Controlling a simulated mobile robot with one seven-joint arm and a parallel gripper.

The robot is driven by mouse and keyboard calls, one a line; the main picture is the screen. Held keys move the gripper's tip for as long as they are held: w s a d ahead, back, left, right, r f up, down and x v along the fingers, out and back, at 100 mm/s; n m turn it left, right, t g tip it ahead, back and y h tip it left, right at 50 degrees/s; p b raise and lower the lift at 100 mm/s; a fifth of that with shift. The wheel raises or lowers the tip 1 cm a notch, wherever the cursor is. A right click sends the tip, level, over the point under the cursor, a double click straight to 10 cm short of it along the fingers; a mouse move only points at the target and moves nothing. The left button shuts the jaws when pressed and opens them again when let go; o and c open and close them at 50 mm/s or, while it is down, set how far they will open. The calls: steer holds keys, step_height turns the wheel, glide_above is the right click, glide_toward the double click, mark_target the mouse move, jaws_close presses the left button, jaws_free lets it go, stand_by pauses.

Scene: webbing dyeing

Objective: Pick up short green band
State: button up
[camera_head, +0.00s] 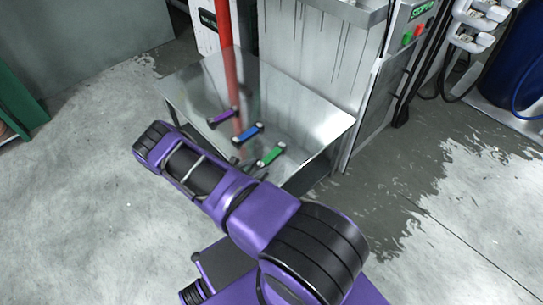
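The short green band (271,155) lies on a shiny metal tray table (310,112), near its front edge. It has pale round ends. A blue band (248,133) and a purple band (223,117) lie behind it to the left, in a slanting row. My purple and black arm crosses the front of the view, and its bend stands left of the tray. Small dark parts just left of the green band may belong to my gripper. They are mostly hidden behind my arm, so I cannot tell whether its fingers are open or touching anything.
A red upright pole (228,60) stands at the tray's back left. A grey machine (325,50) with a green and red button panel (411,32) rises behind the tray. A blue drum (515,75) is at far right. Wet concrete floor lies open on both sides.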

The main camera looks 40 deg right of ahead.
steer(key=c, duration=0.9)
jaws_close()
steer(key=shift+r, duration=0.1)
